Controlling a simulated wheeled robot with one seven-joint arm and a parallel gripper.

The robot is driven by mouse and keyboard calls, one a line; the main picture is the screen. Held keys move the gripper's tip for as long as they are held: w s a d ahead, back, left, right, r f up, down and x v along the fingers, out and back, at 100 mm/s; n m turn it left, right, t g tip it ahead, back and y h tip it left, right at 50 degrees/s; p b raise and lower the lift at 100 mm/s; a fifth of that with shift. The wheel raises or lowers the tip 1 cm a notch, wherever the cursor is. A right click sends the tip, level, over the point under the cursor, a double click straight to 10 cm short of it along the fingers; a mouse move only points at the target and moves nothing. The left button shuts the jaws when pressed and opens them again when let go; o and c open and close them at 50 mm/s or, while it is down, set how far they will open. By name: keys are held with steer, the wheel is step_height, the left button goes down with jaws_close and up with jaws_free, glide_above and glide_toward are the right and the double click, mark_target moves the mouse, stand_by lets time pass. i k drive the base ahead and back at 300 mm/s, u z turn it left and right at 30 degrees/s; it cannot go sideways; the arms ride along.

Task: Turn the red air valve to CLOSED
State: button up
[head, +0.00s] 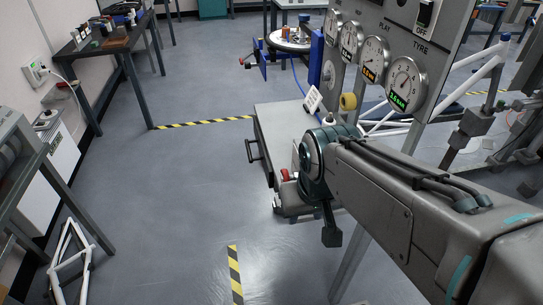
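A small red part (286,174) shows just left of my arm's end joint, low by the grey cabinet. It may be the red air valve, but it is too small and partly covered to tell its position or any CLOSED marking. My arm reaches in from the lower right. A dark piece (331,236) hangs below the joint and may be part of my gripper. I cannot make out two fingertips or any contact with the red part.
A grey panel with several round gauges (404,83) stands at the upper right, above my arm. A grey cabinet (275,125) stands below it. Workbenches line the left side (105,45). Grey floor (180,190) with striped tape is clear between.

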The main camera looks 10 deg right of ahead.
mark_target(284, 176)
steer(key=z, duration=0.55)
steer(key=k, duration=1.3)
steer(key=u, duration=0.2)
steer(key=i, duration=0.6)
steer(key=u, duration=0.65)
steer(key=i, duration=0.95)
steer(key=z, duration=0.4)
